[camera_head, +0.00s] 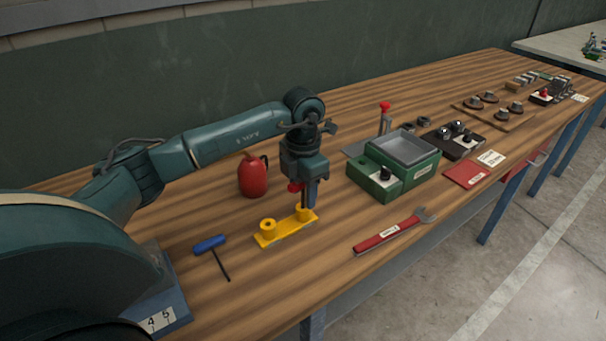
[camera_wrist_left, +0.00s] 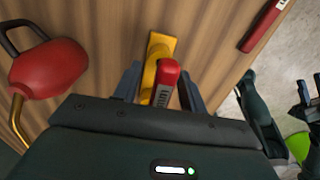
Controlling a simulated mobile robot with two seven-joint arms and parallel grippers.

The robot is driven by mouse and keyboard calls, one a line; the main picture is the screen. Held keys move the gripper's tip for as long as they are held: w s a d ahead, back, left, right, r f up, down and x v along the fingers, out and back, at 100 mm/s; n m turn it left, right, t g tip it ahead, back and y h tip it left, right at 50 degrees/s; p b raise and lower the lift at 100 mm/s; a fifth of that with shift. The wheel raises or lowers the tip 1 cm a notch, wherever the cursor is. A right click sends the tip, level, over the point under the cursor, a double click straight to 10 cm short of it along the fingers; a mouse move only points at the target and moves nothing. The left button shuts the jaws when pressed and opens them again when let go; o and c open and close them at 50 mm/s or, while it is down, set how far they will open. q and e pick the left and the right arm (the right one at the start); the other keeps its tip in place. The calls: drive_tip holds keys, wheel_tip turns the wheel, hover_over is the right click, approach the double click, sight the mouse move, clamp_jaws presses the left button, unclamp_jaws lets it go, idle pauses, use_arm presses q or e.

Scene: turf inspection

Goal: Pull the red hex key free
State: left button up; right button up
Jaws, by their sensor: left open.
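The red hex key shows its red handle (camera_head: 295,187) at my left gripper (camera_head: 309,194), above the yellow holder (camera_head: 285,228). In the left wrist view the red handle (camera_wrist_left: 168,70) lies between the two open fingers (camera_wrist_left: 160,86), with a gap on either side. The yellow holder (camera_wrist_left: 158,46) shows beneath it. The holder has two round bosses, and the key stands over the one on the right. Its shank is mostly hidden by the gripper.
A blue-handled hex key (camera_head: 210,243) lies left of the holder. A red oil can (camera_head: 253,176) stands behind it. A red wrench (camera_head: 392,232) lies to the right, in front of a green box (camera_head: 415,174). Bare wood lies in front of the holder.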

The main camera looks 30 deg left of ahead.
use_arm(q)
drive_tip(key=shift+f, duration=0.2)
clamp_jaws()
idle(0.6)
